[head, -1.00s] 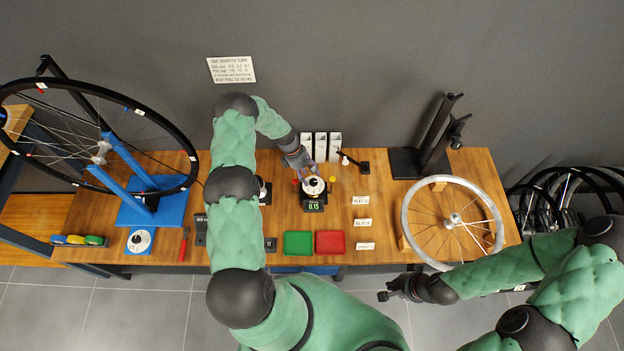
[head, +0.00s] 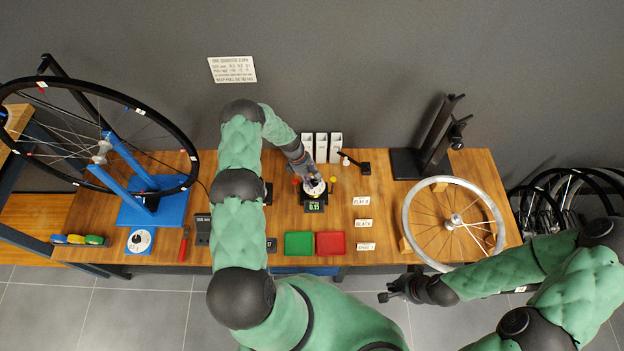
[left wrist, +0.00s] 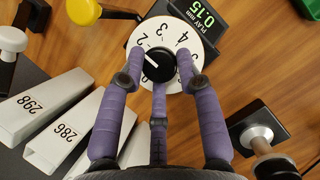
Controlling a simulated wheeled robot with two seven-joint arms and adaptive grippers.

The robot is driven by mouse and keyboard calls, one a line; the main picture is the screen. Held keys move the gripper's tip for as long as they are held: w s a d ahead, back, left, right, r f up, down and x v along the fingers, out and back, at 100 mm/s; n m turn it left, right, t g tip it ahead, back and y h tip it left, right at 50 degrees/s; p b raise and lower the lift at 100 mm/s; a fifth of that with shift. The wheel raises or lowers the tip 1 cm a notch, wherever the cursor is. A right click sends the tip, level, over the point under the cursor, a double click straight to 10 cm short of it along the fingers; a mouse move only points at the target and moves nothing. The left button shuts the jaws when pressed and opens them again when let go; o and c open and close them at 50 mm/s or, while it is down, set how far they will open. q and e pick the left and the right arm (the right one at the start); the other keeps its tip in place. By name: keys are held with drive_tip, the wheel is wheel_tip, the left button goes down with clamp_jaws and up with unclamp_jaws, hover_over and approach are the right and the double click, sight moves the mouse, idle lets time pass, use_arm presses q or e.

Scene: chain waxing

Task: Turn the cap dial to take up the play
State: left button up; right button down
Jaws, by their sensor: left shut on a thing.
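The cap dial is a white numbered disc (left wrist: 139,36) with a black centre knob (left wrist: 158,64). In the head view the disc (head: 315,188) sits on a dark stand near the middle of the bench. Its display (left wrist: 202,14) reads PLAY mm 0.15. My left gripper (head: 310,180) is over the dial from behind. In the left wrist view its purple fingers (left wrist: 157,68) are shut around the knob. The knob's white pointer line lies on the left, near the 2. My right gripper (head: 392,293) is empty in front of the bench, its fingers too small to read.
White numbered boxes (head: 321,147) stand behind the dial. Red and yellow knobs (left wrist: 84,10) flank it. A green tray (head: 299,254) and a red tray (head: 343,243) lie in front. A rim (head: 414,220) lies at right; a blue wheel stand (head: 172,212) is at left.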

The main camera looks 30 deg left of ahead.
idle(0.7)
use_arm(q)
drive_tip(key=shift+w+f+m+b, duration=0.1)
drive_tip(key=shift+m+b, duration=0.4)
drive_tip(key=shift+b, duration=0.3)
drive_tip(key=m+b, duration=0.2)
drive_tip(key=m+g+b, duration=0.1)
drive_tip(key=m+b, duration=0.1)
drive_tip(key=m+g+b, duration=0.1)
drive_tip(key=b, duration=0.1)
drive_tip(key=shift+w+f+m+b, duration=0.1)
drive_tip(key=shift+w+m+b, duration=0.15)
drive_tip(key=shift+m+b, duration=0.15)
drive_tip(key=shift+w+r+m+g+y+b, duration=0.1)
drive_tip(key=shift+m+g+y+b, duration=0.3)
drive_tip(key=shift+m+b, duration=0.55)
drive_tip(key=shift+w+r+m+g+y+b, duration=0.1)
drive_tip(key=shift+m+g+y+b, duration=0.35)
drive_tip(key=shift+m, duration=0.8)
drive_tip(key=shift+d, duration=0.1)
drive_tip(key=o, duration=1.1)
drive_tip(key=shift+o, duration=0.2)
